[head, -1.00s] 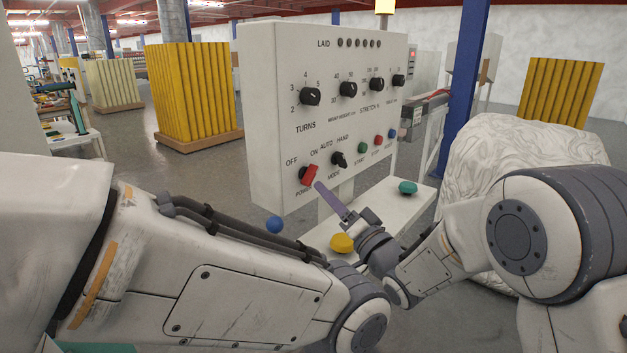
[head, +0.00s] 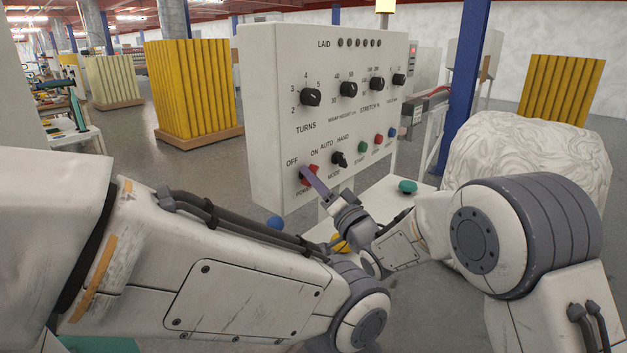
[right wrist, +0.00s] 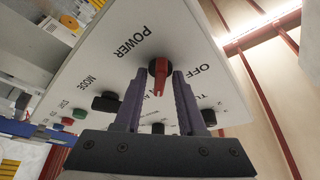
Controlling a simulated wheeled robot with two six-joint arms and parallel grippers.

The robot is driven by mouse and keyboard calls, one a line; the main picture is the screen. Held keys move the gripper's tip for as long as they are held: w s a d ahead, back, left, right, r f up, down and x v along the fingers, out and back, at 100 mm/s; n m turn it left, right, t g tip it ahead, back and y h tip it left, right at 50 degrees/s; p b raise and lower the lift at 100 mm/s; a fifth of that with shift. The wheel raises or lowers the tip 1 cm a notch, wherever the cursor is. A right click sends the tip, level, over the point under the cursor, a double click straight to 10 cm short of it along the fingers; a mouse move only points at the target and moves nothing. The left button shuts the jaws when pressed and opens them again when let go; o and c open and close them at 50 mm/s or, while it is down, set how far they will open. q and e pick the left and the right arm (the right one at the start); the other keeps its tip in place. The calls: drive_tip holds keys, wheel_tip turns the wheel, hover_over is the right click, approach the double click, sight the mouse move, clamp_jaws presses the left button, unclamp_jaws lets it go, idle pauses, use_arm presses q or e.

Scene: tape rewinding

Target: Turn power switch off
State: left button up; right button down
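The red power switch (head: 312,169) is at the lower left of the white control panel (head: 270,130), between the OFF and ON labels. In the right wrist view the red knob (right wrist: 159,70) points closer to ON than to OFF. My right gripper (head: 308,174) is at the switch and partly hides it in the head view. In the right wrist view its fingers (right wrist: 160,78) are apart, one on each side of the knob, with small gaps showing. Whether a finger touches it I cannot tell. My left gripper is out of view.
The black mode knob (head: 339,159) and the green start button (head: 362,147) are right of the switch.

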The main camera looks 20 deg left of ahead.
drive_tip(key=shift+w+d+n+g+y+b, duration=0.15)
drive_tip(key=shift+n+g+y+b, duration=0.5)
drive_tip(key=shift+n+g+b, duration=2.45)
drive_tip(key=shift+w+n+g+y+b, duration=0.2)
drive_tip(key=shift+n+g+y+b, duration=0.45)
drive_tip(key=shift+n, duration=4.7)
drive_tip(key=shift+w+d+n+g+y+b, duration=0.15)
drive_tip(key=shift+n+g+y+b, duration=0.55)
drive_tip(key=shift+n+g+b, duration=2.4)
drive_tip(key=n+t+p, duration=0.2)
drive_tip(key=shift+a+n+t, duration=0.1)
drive_tip(key=shift+n+t, duration=0.25)
drive_tip(key=c, duration=0.9)
unclamp_jaws()
drive_tip(key=shift+o, duration=0.2)
